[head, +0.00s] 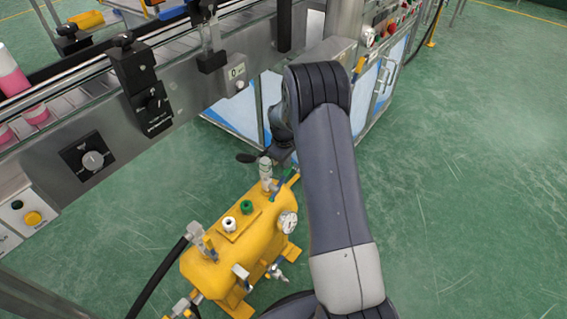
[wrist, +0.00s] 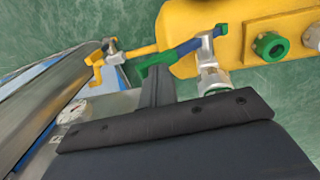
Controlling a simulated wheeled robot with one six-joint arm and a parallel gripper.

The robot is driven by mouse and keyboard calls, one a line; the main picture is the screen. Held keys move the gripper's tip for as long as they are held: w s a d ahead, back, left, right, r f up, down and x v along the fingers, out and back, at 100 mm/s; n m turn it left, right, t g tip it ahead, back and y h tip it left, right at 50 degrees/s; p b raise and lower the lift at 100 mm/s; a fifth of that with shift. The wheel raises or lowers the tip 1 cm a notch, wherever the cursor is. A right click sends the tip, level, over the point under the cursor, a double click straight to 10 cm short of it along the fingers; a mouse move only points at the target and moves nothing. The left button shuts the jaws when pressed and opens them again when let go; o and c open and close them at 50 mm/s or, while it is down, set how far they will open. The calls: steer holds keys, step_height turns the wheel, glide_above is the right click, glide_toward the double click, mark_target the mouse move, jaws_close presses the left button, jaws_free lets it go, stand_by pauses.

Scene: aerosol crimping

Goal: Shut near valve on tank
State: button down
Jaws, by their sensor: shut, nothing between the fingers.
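The yellow tank (head: 262,236) stands on the floor at lower centre in the head view and fills the top right of the wrist view (wrist: 215,20). A valve (head: 266,172) with a pale metal body rises from its far end. That valve's blue and green lever (wrist: 185,50) points left in the wrist view. My gripper (wrist: 157,85) is shut and empty, its dark fingers close beside the lever's green end; I cannot tell whether they touch. In the head view my arm partly hides the gripper. Another valve (head: 202,243) is on the tank's left end.
A pressure gauge (head: 288,223) and a green knob (head: 246,207) are on the tank. A yellow-handled valve (wrist: 112,52) is left of the tank end in the wrist view. The conveyor (head: 185,75) runs above left. Green floor is clear at right.

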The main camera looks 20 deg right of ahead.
steer(key=shift+w+d+f, duration=0.2)
steer(key=shift+d+f, duration=0.05)
steer(key=shift+d, duration=0.05)
stand_by(0.5)
